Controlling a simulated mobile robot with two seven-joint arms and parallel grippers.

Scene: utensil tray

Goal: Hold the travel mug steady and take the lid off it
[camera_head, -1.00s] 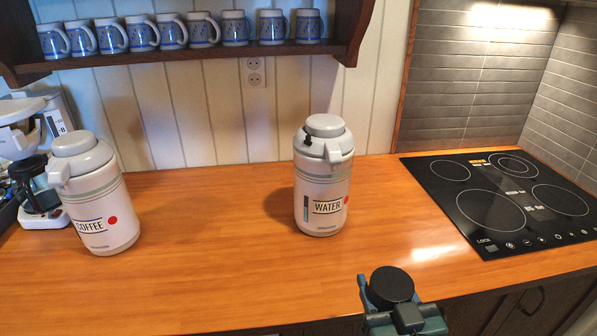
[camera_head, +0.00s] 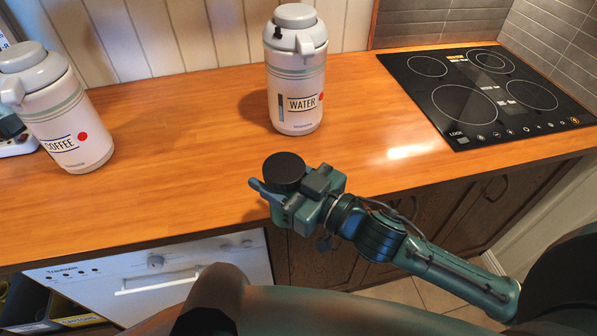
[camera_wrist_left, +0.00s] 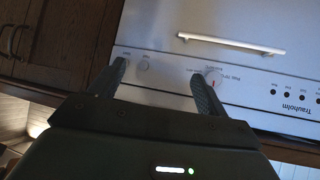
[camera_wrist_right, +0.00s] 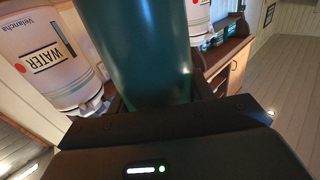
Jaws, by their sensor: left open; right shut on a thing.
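The travel mug shows as a dark green cylinder (camera_wrist_right: 137,50) in the right wrist view. In the head view its round black lid (camera_head: 284,167) faces up and sits on the mug; most of the body is hidden below it. My right gripper (camera_head: 287,190) is shut around the mug and appears at the counter's front edge; whether the mug touches the counter cannot be told. My left gripper (camera_wrist_left: 160,78) is open and empty, facing the white dishwasher front in the left wrist view. It is not visible in the head view.
A WATER dispenser (camera_head: 296,80) stands behind the mug on the wooden counter (camera_head: 180,165). A COFFEE dispenser (camera_head: 55,110) stands at the left. A black cooktop (camera_head: 480,95) is at the right. The dishwasher (camera_head: 165,270) is below the counter. Counter between the dispensers is clear.

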